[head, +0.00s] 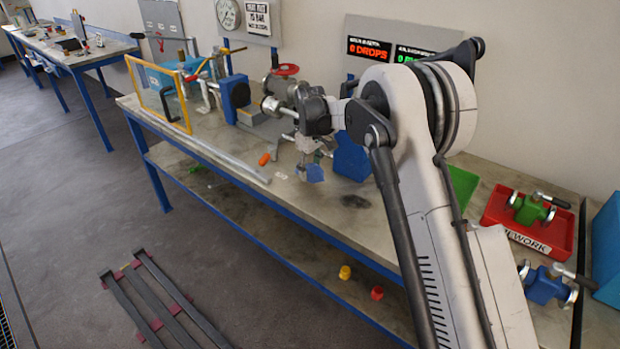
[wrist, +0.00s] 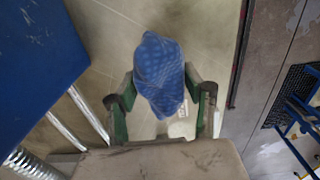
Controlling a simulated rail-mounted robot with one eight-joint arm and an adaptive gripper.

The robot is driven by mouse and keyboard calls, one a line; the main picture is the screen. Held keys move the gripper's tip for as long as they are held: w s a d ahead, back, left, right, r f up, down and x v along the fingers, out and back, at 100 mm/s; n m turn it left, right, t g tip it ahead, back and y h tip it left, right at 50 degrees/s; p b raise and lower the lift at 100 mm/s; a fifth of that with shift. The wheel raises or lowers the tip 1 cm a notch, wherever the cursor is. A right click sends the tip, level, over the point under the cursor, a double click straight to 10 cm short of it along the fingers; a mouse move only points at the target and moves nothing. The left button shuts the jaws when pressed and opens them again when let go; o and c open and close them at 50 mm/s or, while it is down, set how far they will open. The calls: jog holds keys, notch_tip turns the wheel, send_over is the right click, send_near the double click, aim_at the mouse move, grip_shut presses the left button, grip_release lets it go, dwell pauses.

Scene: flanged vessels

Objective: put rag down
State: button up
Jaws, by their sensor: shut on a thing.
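The rag is a crumpled blue patterned cloth (wrist: 158,72), held between the fingers of my gripper (wrist: 160,105) in the wrist view. In the head view the rag (head: 314,173) hangs below my gripper (head: 305,160), over the workbench (head: 250,172). My gripper is shut on the rag. Whether the rag's lower edge touches the bench top cannot be told.
A blue box (head: 351,156) stands right of the rag. An orange piece (head: 264,159) and a long grey bar (head: 228,160) lie to its left. A blue-bodied flanged assembly (head: 235,97) stands behind. A red tray (head: 530,225) is at the right. Bench space in front is clear.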

aim_at(310, 184)
jog(key=shift+f, duration=1.75)
jog(key=shift+f, duration=0.1)
jog(key=o, duration=1.2)
